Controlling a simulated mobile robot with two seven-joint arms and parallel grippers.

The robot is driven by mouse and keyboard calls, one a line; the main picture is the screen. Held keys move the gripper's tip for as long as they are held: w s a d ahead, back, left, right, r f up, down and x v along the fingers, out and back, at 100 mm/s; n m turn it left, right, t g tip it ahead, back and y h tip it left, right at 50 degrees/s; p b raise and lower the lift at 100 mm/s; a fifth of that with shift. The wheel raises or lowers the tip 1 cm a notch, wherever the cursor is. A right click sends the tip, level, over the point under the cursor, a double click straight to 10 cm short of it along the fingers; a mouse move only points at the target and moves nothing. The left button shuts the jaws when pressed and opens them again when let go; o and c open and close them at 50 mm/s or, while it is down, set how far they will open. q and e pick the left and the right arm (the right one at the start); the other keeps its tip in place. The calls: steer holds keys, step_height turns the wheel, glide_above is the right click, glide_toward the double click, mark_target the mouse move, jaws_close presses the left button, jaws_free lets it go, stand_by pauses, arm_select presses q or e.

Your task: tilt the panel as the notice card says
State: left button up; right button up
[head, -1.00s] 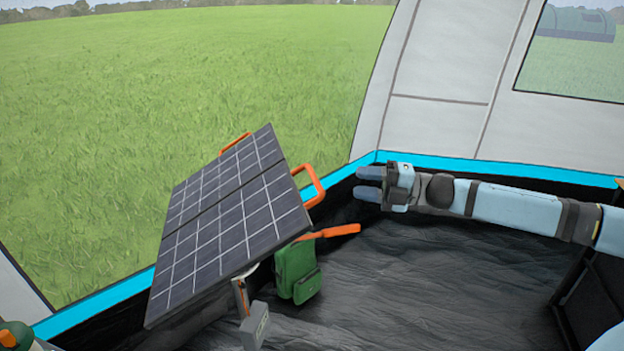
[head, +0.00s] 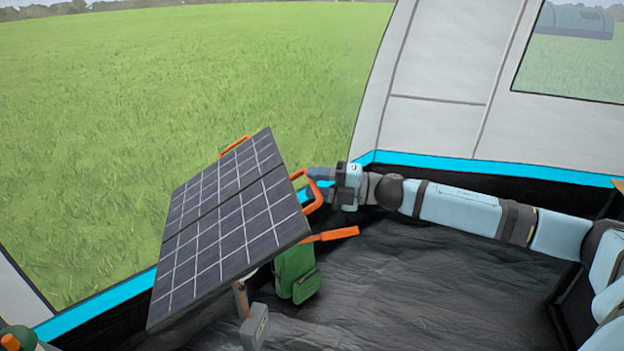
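The dark solar panel (head: 222,222) stands tilted at centre left, its face marked with a pale grid. It has an orange handle (head: 311,197) on its right edge and another orange handle (head: 236,145) at its far edge. An orange lever (head: 338,233) sticks out to the right under the panel. My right gripper (head: 318,181) is at the right handle, its fingertips overlapping it in this view. Whether its fingers are apart or closed on the handle is unclear. My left gripper is out of view. I cannot make out a readable notice card.
A green bag (head: 296,272) sits on the dark floor below the panel's right edge. A grey box (head: 255,326) hangs or stands below the panel. A green and orange object (head: 16,338) is cut off at lower left. Dark floor (head: 400,290) right of the panel is clear.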

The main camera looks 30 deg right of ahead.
steer(key=shift+w+a, duration=0.3)
steer(key=shift+a, duration=0.1)
